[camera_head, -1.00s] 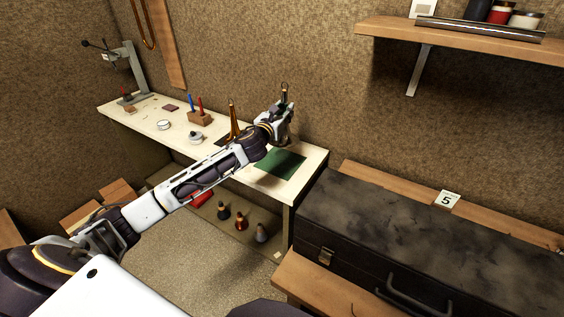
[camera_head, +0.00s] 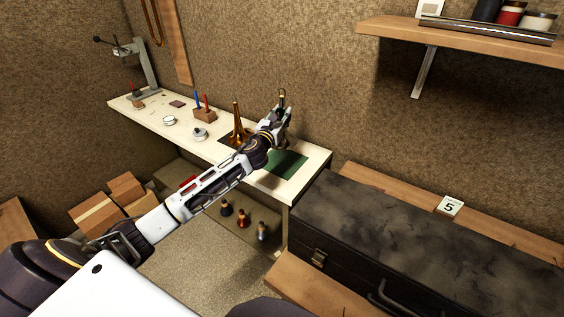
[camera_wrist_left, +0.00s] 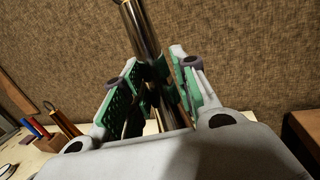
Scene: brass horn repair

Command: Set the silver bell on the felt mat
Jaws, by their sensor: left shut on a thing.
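My left gripper (camera_head: 281,117) is above the back of the bench, over the far side of the green felt mat (camera_head: 287,165). It is shut on the silver bell, whose shiny tube (camera_wrist_left: 142,35) rises between the green-padded fingers in the left wrist view. The tube's upper end (camera_head: 282,95) sticks up above the fingers in the head view. The bell's flare is hidden behind the gripper and wrist, so I cannot tell whether it touches anything. The felt mat is partly covered by my wrist and its shadow. My right gripper is out of view.
A brass bell (camera_head: 237,122) stands upright on the bench just left of my wrist. A pen block (camera_head: 205,115) and round tins (camera_head: 200,133) lie further left. A black case (camera_head: 420,235) stands at the right. A wall shelf (camera_head: 470,35) is above.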

